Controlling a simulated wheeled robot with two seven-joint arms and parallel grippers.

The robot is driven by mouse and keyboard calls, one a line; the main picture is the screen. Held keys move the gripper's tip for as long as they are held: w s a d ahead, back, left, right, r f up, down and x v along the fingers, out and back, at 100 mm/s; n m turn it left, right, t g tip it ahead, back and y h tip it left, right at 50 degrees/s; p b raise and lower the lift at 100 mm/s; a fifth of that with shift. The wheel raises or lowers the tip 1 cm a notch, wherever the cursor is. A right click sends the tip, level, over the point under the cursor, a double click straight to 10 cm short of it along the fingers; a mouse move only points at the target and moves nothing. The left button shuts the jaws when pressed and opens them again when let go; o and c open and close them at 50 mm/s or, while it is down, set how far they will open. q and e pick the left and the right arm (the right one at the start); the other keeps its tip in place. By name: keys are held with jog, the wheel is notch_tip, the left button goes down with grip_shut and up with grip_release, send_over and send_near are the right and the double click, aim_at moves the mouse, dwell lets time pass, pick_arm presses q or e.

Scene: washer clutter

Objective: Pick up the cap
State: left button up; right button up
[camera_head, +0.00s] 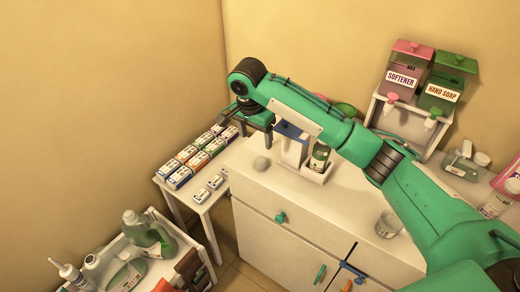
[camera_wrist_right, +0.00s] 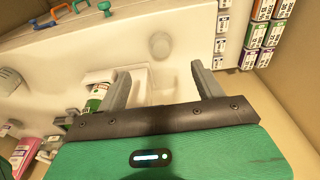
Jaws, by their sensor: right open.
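A small pale grey-white rounded object, which looks like the cap (camera_head: 261,163), sits on the white cabinet top near its left end. It also shows in the right wrist view as a pale round shape (camera_wrist_right: 159,45), beyond the fingertips and roughly centred between them. My right gripper (camera_head: 247,128) is above the back left part of the cabinet, behind the cap and apart from it. In the right wrist view its two grey fingers (camera_wrist_right: 161,76) are spread with nothing between them. My left gripper is not in view.
A green-labelled bottle (camera_head: 320,155) stands in a white tray right of the cap. A glass (camera_head: 388,223) stands farther right. A dispenser stand (camera_head: 404,120) is at the back right. The cabinet front middle is clear.

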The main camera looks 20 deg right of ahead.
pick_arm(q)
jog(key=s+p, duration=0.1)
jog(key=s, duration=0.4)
pick_arm(e)
send_over(261, 159)
jog(key=s+a, duration=0.1)
jog(key=s, duration=0.1)
jog(key=f, duration=0.5)
jog(key=shift+w+a+f, duration=0.1)
jog(key=shift+w+f, duration=0.1)
jog(key=shift+f, duration=0.15)
jog(key=shift+w+f, duration=0.2)
jog(key=shift+f, duration=0.65)
jog(key=f, duration=0.1)
jog(key=f+p, duration=0.1)
jog(key=w+d+f, duration=0.1)
jog(key=shift+f, duration=0.3)
jog(key=shift+w+d+f, duration=0.1)
jog(key=shift+f, duration=0.4)
jog(key=c, duration=1)
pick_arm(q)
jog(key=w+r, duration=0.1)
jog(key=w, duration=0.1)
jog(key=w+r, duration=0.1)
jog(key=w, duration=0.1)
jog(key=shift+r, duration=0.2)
pick_arm(e)
jog(key=shift+c, duration=0.3)
